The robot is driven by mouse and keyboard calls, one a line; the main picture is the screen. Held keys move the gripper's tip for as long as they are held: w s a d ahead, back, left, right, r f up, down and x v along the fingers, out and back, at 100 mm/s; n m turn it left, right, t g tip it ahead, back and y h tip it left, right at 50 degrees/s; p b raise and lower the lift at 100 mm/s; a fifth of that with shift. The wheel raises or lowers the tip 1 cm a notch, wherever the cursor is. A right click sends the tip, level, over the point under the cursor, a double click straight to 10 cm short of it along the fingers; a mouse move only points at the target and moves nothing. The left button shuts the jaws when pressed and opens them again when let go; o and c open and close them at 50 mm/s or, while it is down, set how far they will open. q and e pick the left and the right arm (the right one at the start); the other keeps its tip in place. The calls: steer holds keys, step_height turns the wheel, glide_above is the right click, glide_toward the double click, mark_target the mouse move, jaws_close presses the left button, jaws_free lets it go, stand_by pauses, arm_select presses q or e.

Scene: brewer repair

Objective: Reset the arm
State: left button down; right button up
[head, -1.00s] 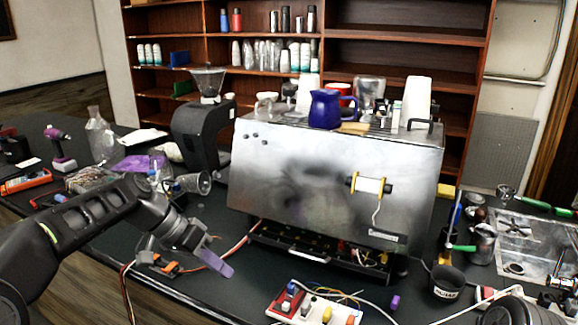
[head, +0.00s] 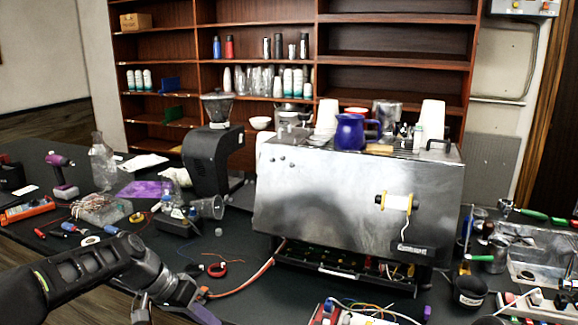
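My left arm comes in from the lower left, low over the dark worktop. Its gripper (head: 174,313) is at the bottom edge, with one purple-tipped finger and one grey finger spread apart. I see nothing between them, but the tips are partly cut off by the frame. An orange clip end with a red wire lies close behind the gripper; I cannot tell whether they touch. My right gripper is not clearly in view. The steel brewer (head: 325,205) stands right of the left gripper, with an open lower tray of electronics (head: 345,268).
A black grinder (head: 207,160) stands left of the brewer. A blue jug (head: 350,132) and cups stand on top.

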arm_select(q)
steer(key=s+d+f+n+y, duration=0.1)
steer(key=s+d+f, duration=0.15)
steer(key=f, duration=0.55)
steer(key=s+d+f+n+g, duration=0.1)
steer(key=s+f, duration=0.2)
steer(key=f, duration=0.5)
steer(key=s+d+f+n+y, duration=0.1)
steer(key=s+f+n, duration=0.15)
steer(key=f, duration=0.55)
steer(key=s+d+f, duration=0.1)
steer(key=s+f, duration=0.3)
steer(key=s, duration=0.3)
steer(key=s+d+f+n, duration=0.1)
steer(key=s+d+f, duration=0.1)
steer(key=s, duration=0.5)
steer(key=s+d+f+n, duration=0.1)
steer(key=s+d+f, duration=0.1)
steer(key=s+f, duration=0.3)
steer(key=shift+s+d+f, duration=0.15)
steer(key=shift+s+f, duration=0.15)
steer(key=shift+s, duration=0.7)
